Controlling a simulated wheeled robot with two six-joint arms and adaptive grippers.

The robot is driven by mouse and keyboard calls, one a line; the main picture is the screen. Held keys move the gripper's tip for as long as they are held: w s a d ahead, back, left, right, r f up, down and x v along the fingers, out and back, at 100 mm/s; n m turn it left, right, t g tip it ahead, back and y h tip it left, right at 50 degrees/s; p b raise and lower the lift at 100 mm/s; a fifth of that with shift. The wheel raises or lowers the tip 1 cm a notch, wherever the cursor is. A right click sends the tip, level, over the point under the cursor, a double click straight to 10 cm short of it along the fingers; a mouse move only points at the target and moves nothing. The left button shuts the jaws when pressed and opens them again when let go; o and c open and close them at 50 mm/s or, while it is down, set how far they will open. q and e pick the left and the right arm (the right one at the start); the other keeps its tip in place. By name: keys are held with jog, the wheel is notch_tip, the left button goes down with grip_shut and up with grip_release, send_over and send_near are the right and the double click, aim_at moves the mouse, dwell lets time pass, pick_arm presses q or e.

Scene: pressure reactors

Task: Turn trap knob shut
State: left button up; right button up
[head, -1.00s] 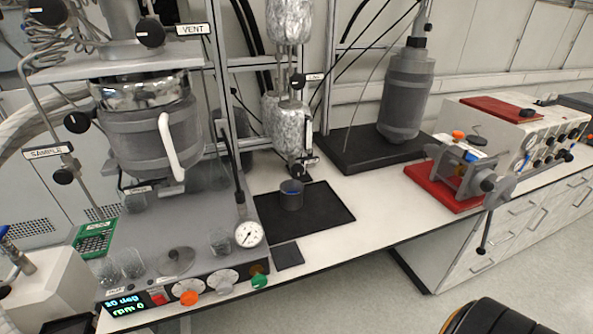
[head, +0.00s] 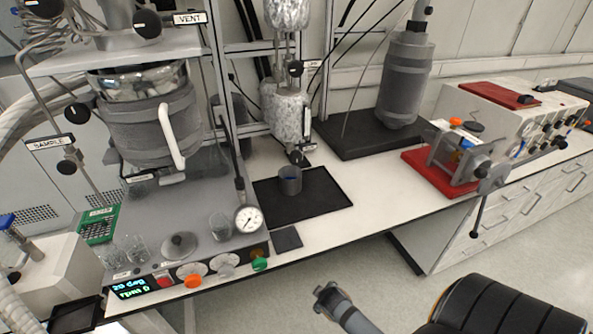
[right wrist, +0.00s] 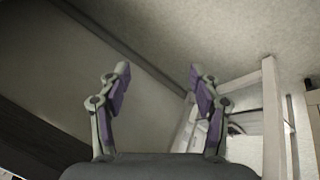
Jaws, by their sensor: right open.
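A foil-wrapped vessel (head: 287,117) hangs on the metal frame at the back middle of the head view. A black knob (head: 295,68) sits at its upper part, beside a small label (head: 313,64) too small to read. Another black knob (head: 295,157) sits at its lower end, above a small dark cup (head: 290,180). I cannot tell for sure which one is the trap knob. My right gripper (head: 326,294) is over the floor in front of the bench, well short of both knobs. In the right wrist view it (right wrist: 158,72) is open, with nothing between the fingers. My left gripper is not in view.
A reactor (head: 150,120) with VENT and SAMPLE labels stands left, with a gauge (head: 248,219) and control panel below. The cup stands on a black tray (head: 325,196). A grey cylinder (head: 404,80) and a red-based clamp device (head: 450,160) stand right.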

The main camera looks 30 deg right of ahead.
jog(key=w+r+n+t+h, duration=0.15)
jog(key=w+r, duration=0.25)
jog(key=r, duration=1.2)
jog(key=n+t+p, duration=0.1)
jog(key=n+t, duration=1)
jog(key=n, duration=0.8)
send_near(297, 158)
jog(key=shift+y, duration=0.25)
jog(key=p+x, duration=0.2)
jog(key=x, duration=0.8)
jog(key=shift+w+d+r, duration=0.1)
jog(key=shift+w+d, duration=0.1)
jog(key=shift+w, duration=0.05)
jog(key=shift+c, duration=0.4)
jog(key=c, duration=1.1)
jog(key=shift+m, duration=0.25)
